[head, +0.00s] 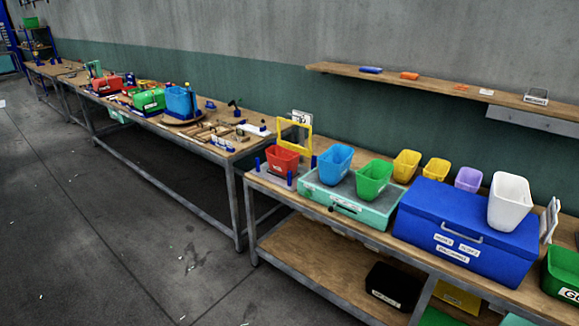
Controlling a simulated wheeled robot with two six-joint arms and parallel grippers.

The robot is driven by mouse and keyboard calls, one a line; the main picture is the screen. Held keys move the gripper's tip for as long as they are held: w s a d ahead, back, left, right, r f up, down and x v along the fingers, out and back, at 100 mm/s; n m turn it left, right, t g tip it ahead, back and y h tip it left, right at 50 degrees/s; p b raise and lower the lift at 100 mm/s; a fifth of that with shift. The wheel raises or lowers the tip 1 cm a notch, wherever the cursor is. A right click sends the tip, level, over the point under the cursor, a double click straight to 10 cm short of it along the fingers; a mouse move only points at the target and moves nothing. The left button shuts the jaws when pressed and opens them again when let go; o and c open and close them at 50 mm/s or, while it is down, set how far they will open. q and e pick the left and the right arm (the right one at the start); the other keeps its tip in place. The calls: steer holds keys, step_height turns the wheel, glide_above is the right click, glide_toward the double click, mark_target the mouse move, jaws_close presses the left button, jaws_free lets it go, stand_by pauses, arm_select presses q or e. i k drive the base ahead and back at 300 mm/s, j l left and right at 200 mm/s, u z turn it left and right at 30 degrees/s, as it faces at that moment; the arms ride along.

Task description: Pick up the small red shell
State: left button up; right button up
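I cannot make out for sure which thing is the small red shell. A red open-topped bin (283,160) with a white label stands at the left end of the near workbench, among blue posts. A red box (107,85) sits on the farther bench, behind a green bin. A small orange-red item (409,76) lies on the wall shelf, too small to identify. Neither of my grippers shows in the head view.
The near workbench (262,179) holds a teal case (345,205), a large blue chest (465,232) and several coloured bins. A farther bench (228,152) carries tools and boxes. A black box (392,287) sits on the lower shelf. Grey floor (150,240) lies open in front.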

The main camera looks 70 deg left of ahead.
mark_target(280, 162)
steer(key=u, duration=2.3)
steer(key=i+j, duration=0.15)
steer(key=i, duration=0.4)
steer(key=i+j, duration=0.1)
steer(key=i, duration=0.45)
steer(key=i+j+z, duration=0.1)
steer(key=i, duration=0.5)
steer(key=i+j, duration=0.25)
steer(key=i, duration=0.3)
steer(key=i+j+z, duration=0.1)
steer(key=i, duration=0.45)
